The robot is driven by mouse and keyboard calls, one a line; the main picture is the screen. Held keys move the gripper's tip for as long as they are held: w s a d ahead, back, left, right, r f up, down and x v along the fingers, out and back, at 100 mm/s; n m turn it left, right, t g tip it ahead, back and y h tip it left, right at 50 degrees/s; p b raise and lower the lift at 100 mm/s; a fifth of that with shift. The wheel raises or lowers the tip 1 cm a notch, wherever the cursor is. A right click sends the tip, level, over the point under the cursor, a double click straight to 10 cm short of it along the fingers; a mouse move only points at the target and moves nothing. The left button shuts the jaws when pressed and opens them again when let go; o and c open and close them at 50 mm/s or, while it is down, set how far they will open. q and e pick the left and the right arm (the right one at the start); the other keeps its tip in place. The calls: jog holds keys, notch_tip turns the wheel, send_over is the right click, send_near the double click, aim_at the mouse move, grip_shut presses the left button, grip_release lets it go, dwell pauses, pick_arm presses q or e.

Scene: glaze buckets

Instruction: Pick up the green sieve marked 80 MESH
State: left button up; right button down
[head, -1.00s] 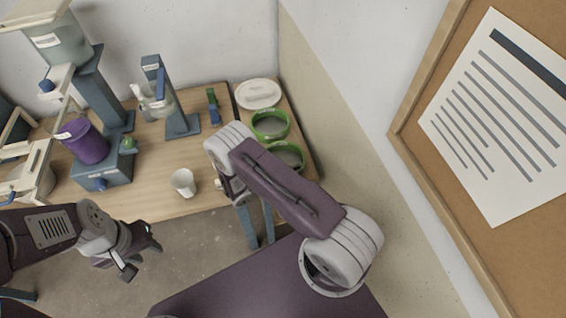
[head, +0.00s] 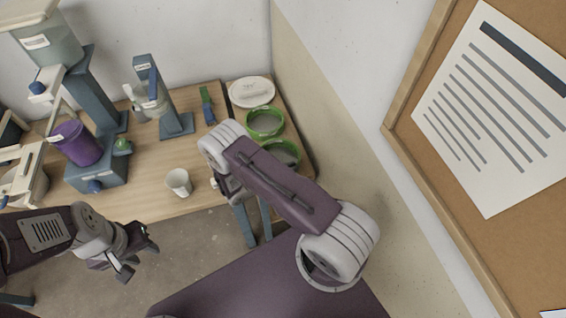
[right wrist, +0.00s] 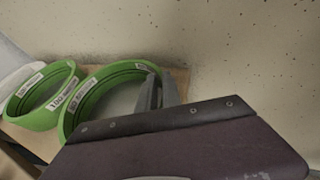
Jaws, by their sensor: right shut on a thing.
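Two green ring-shaped sieves stand side by side on the right end of the bench. In the head view the far sieve (head: 265,122) is clear and the near sieve (head: 284,147) is partly covered by my right arm. In the right wrist view they are the left sieve (right wrist: 34,119) and the right sieve (right wrist: 95,84).
A white lid (head: 251,92) lies behind the sieves, close to the wall. A white cup (head: 179,182), a blue stand (head: 176,122) and a purple bucket (head: 78,146) are further left on the bench. The wall is close on the right.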

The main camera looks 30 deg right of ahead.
notch_tip(320, 180, up, 10)
jog(key=shift+f, duration=0.1)
dwell(0.4)
